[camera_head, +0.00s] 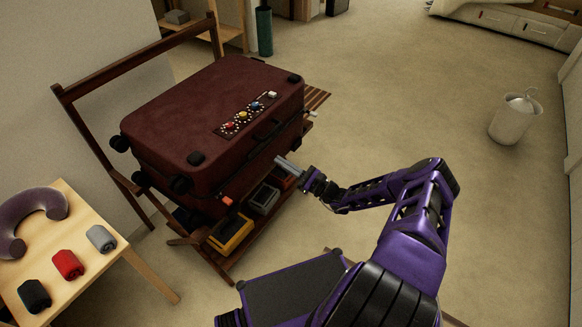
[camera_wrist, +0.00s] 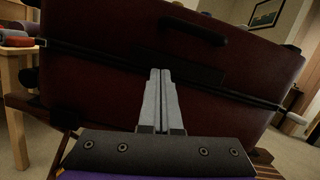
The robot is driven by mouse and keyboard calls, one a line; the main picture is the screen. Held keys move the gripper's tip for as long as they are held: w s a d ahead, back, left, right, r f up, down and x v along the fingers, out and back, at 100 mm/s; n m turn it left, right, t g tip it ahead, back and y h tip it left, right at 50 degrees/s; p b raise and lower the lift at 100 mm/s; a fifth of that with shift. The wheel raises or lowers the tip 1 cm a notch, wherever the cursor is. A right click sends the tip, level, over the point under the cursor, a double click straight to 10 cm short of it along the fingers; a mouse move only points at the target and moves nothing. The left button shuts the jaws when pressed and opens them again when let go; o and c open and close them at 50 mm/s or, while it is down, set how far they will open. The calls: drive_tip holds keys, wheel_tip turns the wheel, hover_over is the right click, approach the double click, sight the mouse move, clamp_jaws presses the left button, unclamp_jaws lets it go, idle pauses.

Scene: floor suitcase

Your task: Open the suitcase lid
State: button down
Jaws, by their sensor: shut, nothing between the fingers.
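The dark red suitcase (camera_head: 200,125) lies flat on a wooden rack with its lid down. Its front side fills much of the wrist view (camera_wrist: 100,35), with a dark seam running across it and a black handle (camera_wrist: 194,30) above the seam. In the head view the handle (camera_head: 268,128) is on the front side. My gripper (camera_head: 279,160) is in front of that side. In the wrist view my gripper's fingers (camera_wrist: 161,74) are together and empty, pointing at the seam area below the handle. I cannot tell whether the fingertips touch the suitcase.
The wooden rack (camera_head: 92,88) has a tall back frame and a lower shelf with a yellow bin (camera_head: 230,233) and a grey bin (camera_head: 263,198). A table (camera_head: 90,262) with rolled cloths and a neck pillow stands left. The floor at right is clear up to a white bin (camera_head: 513,122).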

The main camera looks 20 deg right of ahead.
drive_tip(key=w+a+r, duration=0.2)
drive_tip(key=a+r, duration=0.1)
drive_tip(key=r, duration=0.2)
drive_tip(key=shift+w+p, duration=0.35)
drive_tip(key=shift+a, duration=0.1)
